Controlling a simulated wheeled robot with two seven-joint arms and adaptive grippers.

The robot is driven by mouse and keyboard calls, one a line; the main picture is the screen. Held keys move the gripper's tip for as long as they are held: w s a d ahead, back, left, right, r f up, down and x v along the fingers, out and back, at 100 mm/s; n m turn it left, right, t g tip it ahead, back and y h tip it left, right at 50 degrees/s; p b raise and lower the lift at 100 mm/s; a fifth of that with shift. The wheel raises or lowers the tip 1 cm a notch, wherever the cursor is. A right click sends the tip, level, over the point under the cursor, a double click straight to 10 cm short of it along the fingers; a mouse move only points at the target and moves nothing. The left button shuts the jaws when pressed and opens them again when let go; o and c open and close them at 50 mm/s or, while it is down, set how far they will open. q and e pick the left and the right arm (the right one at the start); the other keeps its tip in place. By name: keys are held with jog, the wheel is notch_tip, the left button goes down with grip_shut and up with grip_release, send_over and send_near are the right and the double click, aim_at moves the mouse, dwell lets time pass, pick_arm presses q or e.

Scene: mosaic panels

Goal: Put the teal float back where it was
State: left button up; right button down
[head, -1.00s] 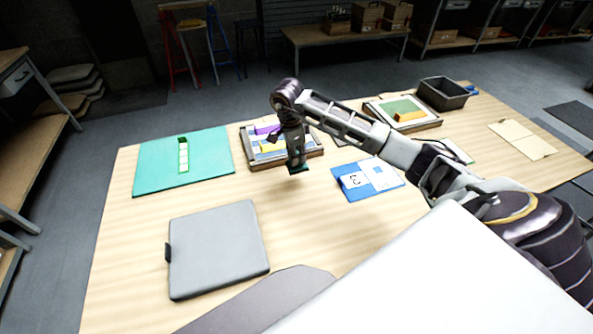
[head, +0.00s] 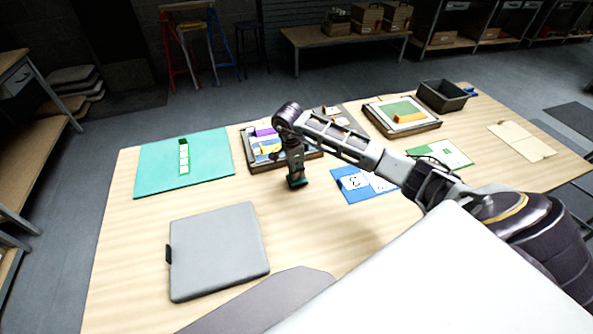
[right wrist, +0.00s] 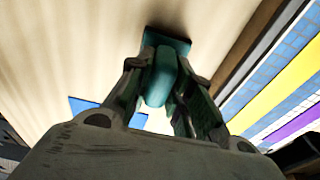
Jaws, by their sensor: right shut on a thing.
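My right gripper (head: 297,179) is shut on the teal float (head: 299,185) over the middle of the table, just in front of the mosaic tray with yellow and purple pieces (head: 256,165). In the right wrist view the fingers of the right gripper (right wrist: 158,85) close on the float's rounded teal handle, and the flat plate of the float (right wrist: 172,42) shows beyond it. The float is close to the wood surface; I cannot tell whether it touches. My left gripper is not in view.
A teal mat (head: 210,165) with green and white tiles lies at the left, and a grey closed case (head: 220,250) in front. A blue number card (head: 345,190) is right of the float. A second framed panel (head: 435,125) and a dark bin (head: 440,95) stand far right. Bare wood lies around the float.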

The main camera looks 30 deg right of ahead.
jog(key=shift+f, duration=0.4)
jog(key=shift+f, duration=0.15)
jog(key=c, duration=1.3)
grip_release()
jog(key=shift+w+a+r+b, duration=0.1)
jog(key=shift+a+r+b, duration=0.1)
jog(key=shift+r, duration=1.85)
jog(key=shift+w+a+r+b, duration=0.1)
jog(key=shift+a+r+b, duration=0.15)
jog(key=shift+r, duration=1.75)
jog(key=shift+a+r+b, duration=0.2)
jog(key=shift+r, duration=1.85)
jog(key=shift+s+f, duration=0.1)
